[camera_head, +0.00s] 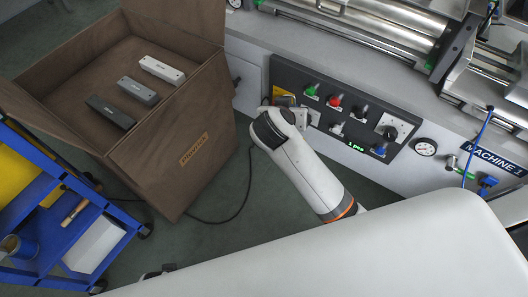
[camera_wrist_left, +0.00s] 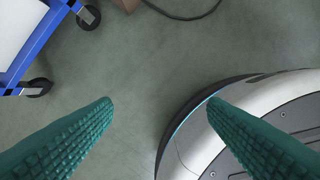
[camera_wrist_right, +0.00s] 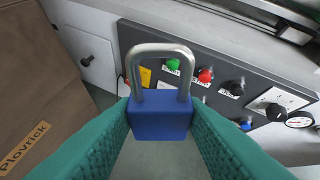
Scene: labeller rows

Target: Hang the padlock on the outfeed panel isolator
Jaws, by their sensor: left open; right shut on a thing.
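The padlock (camera_wrist_right: 160,116) has a blue body and a steel shackle, which points up and looks closed. My right gripper (camera_wrist_right: 160,126) is shut on its body and holds it in front of the dark control panel (camera_wrist_right: 218,62). In the head view my right wrist hides the padlock. Behind the shackle is a yellow plate (camera_wrist_right: 145,75) with a bit of red beside it, partly hidden; it may be the isolator. A black rotary knob on a white plate (camera_head: 391,130) sits at the panel's right. My left gripper (camera_wrist_left: 162,102) is open and empty above the floor.
The panel carries green (camera_head: 310,90) and red (camera_head: 335,101) buttons and other knobs. A gauge (camera_head: 425,147) is to its right. A brown box (camera_head: 205,135) with grey blocks stands left, beside a blue cart (camera_head: 60,215). A cable lies on the floor between box and machine.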

